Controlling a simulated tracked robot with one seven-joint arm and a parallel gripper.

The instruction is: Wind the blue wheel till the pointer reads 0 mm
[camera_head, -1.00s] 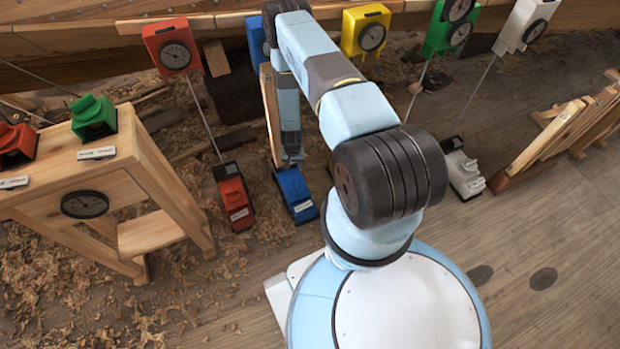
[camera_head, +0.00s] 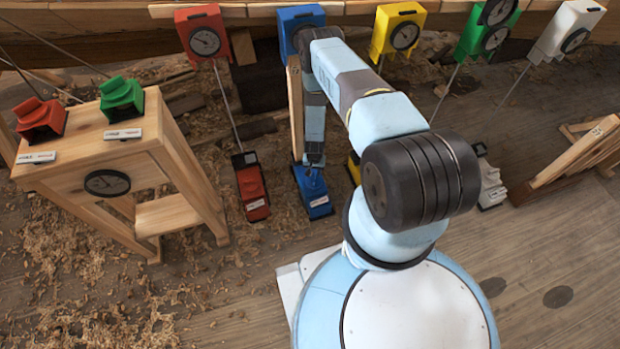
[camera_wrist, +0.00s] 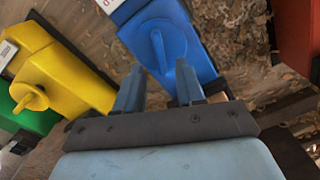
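The blue jack (camera_head: 317,194) stands on the floor at the lower end of its leaning prop. In the wrist view the blue housing (camera_wrist: 185,20) carries a blue wheel with a raised handle peg (camera_wrist: 160,52). My gripper (camera_wrist: 158,78) is open, its two fingers apart just short of the wheel, with nothing clearly between them. In the head view my gripper (camera_head: 314,160) is small, right above the blue jack. The blue gauge box (camera_head: 299,17) is at the hull; my arm covers its dial, so pointer and reading are hidden.
A yellow jack (camera_wrist: 65,75) stands close beside the blue one, and a red jack (camera_head: 252,190) on its other side. A wooden stand (camera_head: 95,150) with red and green blocks is at left. A white jack (camera_head: 490,187) and wooden frames are at right.

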